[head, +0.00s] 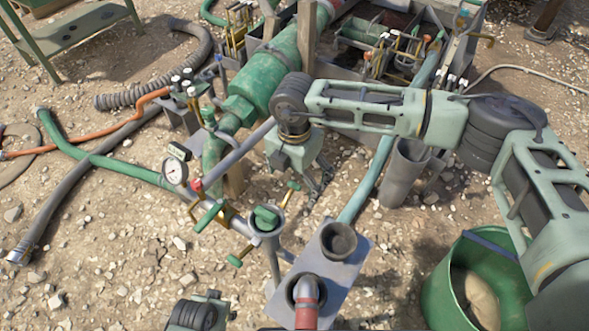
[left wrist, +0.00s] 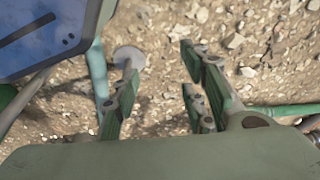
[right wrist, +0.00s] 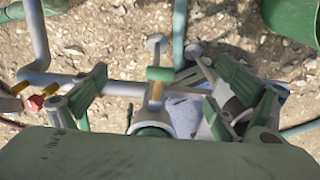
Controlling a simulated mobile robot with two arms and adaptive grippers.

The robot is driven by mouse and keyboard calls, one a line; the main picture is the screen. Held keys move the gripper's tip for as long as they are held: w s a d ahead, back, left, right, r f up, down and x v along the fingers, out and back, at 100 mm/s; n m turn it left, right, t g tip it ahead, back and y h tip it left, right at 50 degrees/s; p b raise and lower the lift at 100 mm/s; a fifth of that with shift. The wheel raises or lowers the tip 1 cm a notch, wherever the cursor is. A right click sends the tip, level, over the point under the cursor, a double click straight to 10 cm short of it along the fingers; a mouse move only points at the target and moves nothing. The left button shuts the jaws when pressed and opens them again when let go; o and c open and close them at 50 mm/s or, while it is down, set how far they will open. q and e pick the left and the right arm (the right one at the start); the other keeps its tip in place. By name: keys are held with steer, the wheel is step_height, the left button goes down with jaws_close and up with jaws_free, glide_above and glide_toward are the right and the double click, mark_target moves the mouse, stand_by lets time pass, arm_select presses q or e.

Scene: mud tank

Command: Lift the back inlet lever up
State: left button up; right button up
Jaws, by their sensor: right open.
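Several green-handled levers with yellow stems sit around the grey inlet pipe in the head view. One green lever handle (head: 293,185) is on the far side of a grey upright pipe with a green cap (head: 265,219); I cannot confirm it is the back inlet lever. My right gripper (head: 317,188) is open and points down just behind and right of that handle. In the right wrist view a green lever handle (right wrist: 160,73) on a yellow stem shows between the spread fingers, apart from both pads. My left gripper (left wrist: 160,92) is open and empty over gravel.
A grey plate with cup-like sockets (head: 348,262) stands right of the levers. Other levers (head: 208,217) and a pressure gauge (head: 175,171) are on the left. A green bucket (head: 440,290) stands at lower right. Open gravel lies at lower left.

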steer(key=shift+r+p, duration=0.5)
steer(key=shift+r, duration=0.45)
steer(key=shift+r+p, duration=0.5)
steer(key=shift+r, duration=0.3)
step_height(320, 180, up, 4)
steer(key=shift+f+p, duration=0.15)
steer(key=shift+p, duration=0.9)
steer(key=shift+r, duration=0.25)
arm_select(q)
steer(key=s+a+f+g, duration=0.1)
steer(key=s+a+f, duration=0.1)
steer(key=s+f, duration=0.9)
steer(key=shift+s, duration=0.35)
